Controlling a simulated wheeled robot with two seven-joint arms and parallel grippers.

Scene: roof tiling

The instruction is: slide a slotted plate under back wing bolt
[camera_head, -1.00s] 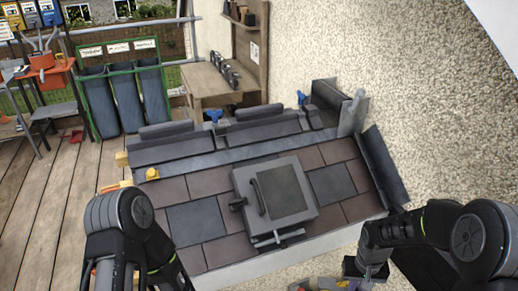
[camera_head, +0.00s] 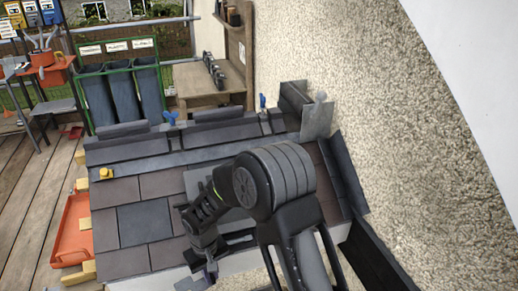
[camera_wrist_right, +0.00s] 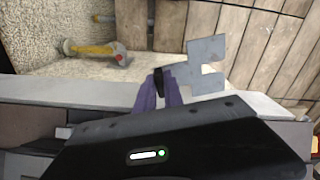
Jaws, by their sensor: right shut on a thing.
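Two blue wing bolts stand on the ridge in the head view, one at the left (camera_head: 171,118) and one further right (camera_head: 263,101). My right gripper (camera_head: 210,272) is low over the roof's front edge, well away from both bolts. In the right wrist view its purple fingers (camera_wrist_right: 163,92) are shut, with a small dark part between the tips. The exact grip contact is unclear. My right arm hides part of the roof. My left gripper is out of view.
Dark ridge tiles (camera_head: 220,133) run along the back of the tiled roof (camera_head: 145,222). A grey upright plate (camera_head: 317,118) stands at the ridge's right end, near the pebbled wall. An orange tray (camera_head: 72,228) lies at left.

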